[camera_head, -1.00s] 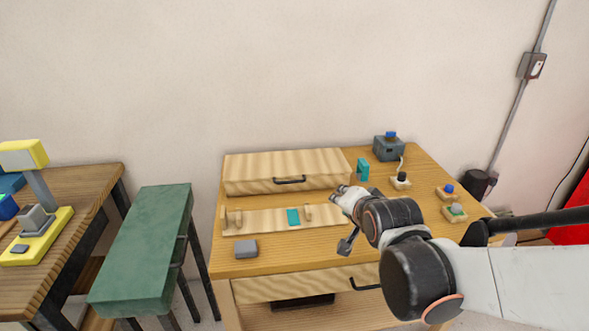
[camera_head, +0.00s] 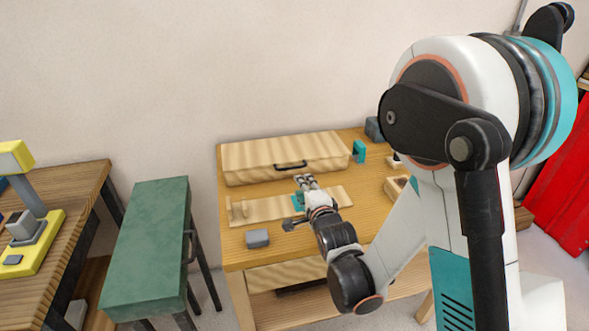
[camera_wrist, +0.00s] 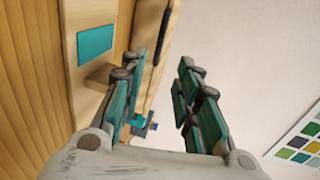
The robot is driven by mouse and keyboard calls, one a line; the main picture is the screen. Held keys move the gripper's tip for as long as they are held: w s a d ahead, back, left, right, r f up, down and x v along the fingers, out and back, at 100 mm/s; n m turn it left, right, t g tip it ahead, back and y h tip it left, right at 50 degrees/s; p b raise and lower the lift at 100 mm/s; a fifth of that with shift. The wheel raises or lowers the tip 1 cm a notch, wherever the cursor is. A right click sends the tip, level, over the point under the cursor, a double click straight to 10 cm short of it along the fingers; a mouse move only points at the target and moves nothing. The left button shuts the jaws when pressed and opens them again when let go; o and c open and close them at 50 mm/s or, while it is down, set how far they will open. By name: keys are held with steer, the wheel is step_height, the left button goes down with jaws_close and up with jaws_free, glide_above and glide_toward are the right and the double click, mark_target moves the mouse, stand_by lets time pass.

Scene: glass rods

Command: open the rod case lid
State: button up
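The rod case (camera_head: 245,160) is a pale striped wooden box at the back of the table, and its lid looks shut. A black handle (camera_head: 291,165) is on its front face; it also shows at the top of the wrist view (camera_wrist: 164,32). My gripper (camera_head: 304,181) is just in front of and below the handle, over the wooden rack. In the wrist view my gripper (camera_wrist: 156,80) has its two teal-padded fingers spread with nothing between them. The handle is beyond the left finger's tip, apart from it.
A wooden rack (camera_head: 265,208) with upright pegs and a teal patch (camera_wrist: 95,43) lies before the case. A grey block (camera_head: 257,238) sits at the table's front left. A teal piece (camera_head: 359,150) stands right of the case. A green bench (camera_head: 150,240) is at left.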

steer(key=p+x, duration=0.2)
steer(key=x, duration=0.9)
steer(key=shift+w+a+f, duration=0.1)
steer(key=shift+w, duration=0.05)
steer(key=shift+x, duration=0.85)
jaws_close()
